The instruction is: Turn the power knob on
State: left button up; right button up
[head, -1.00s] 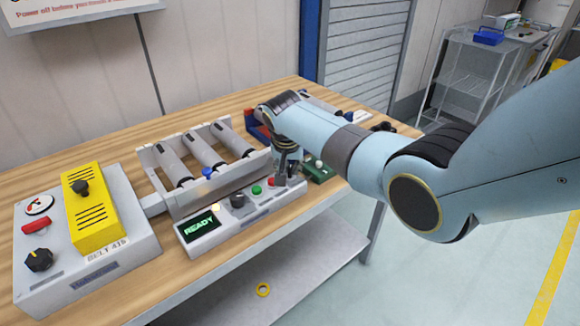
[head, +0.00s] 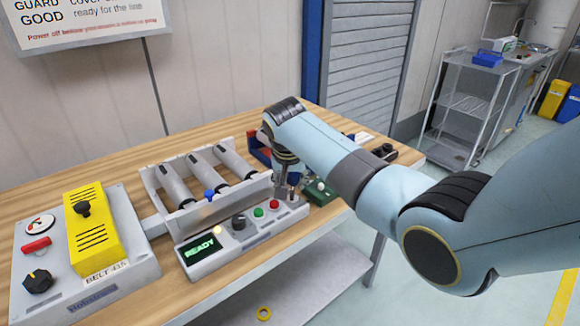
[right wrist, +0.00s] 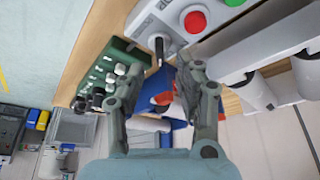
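A grey control panel (head: 250,237) on the bench has a lit READY screen (head: 201,246), a dark knob (head: 238,222), a green button (head: 258,212), a red button (head: 274,204) and a small lever at its right end. A second black knob (head: 38,280) sits on the grey box at far left. I cannot tell by label which is the power knob. My right gripper (head: 284,186) is over the panel's right end. In the right wrist view its fingers (right wrist: 162,68) are open and empty, with the lever (right wrist: 159,50) just beyond and between the tips. My left gripper is out of view.
A roller conveyor (head: 205,178) stands behind the panel. A yellow cover (head: 92,230) and red switch (head: 36,245) are on the left box. A green board (head: 320,191) with several knobs is right of the panel. A yellow ring (head: 264,313) lies on the lower shelf.

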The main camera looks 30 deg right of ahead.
jog(key=v, duration=0.7)
jog(key=shift+r, duration=0.35)
jog(key=shift+s+a, duration=0.1)
jog(key=s+f+n+g+b, duration=0.15)
jog(key=s+f+b, duration=0.25)
jog(key=s+f, duration=0.6)
jog(key=s+f+g+b, duration=0.25)
jog(key=s+f, duration=0.35)
jog(key=f, duration=0.8)
jog(key=s+f+n+g+b, duration=0.1)
jog(key=s+f+b, duration=0.55)
jog(key=f, duration=0.65)
jog(key=s+a+f+n+t+y+b, duration=0.1)
jog(key=s+f+n+b, duration=0.1)
jog(key=s+f, duration=0.9)
jog(key=s+f+n+t+y+b, duration=0.1)
jog(key=s+f+n+b, duration=0.2)
jog(key=s+f, duration=0.9)
jog(key=shift+s+a+n, duration=0.4)
jog(key=shift+s+n, duration=0.15)
jog(key=shift+s, duration=2.7)
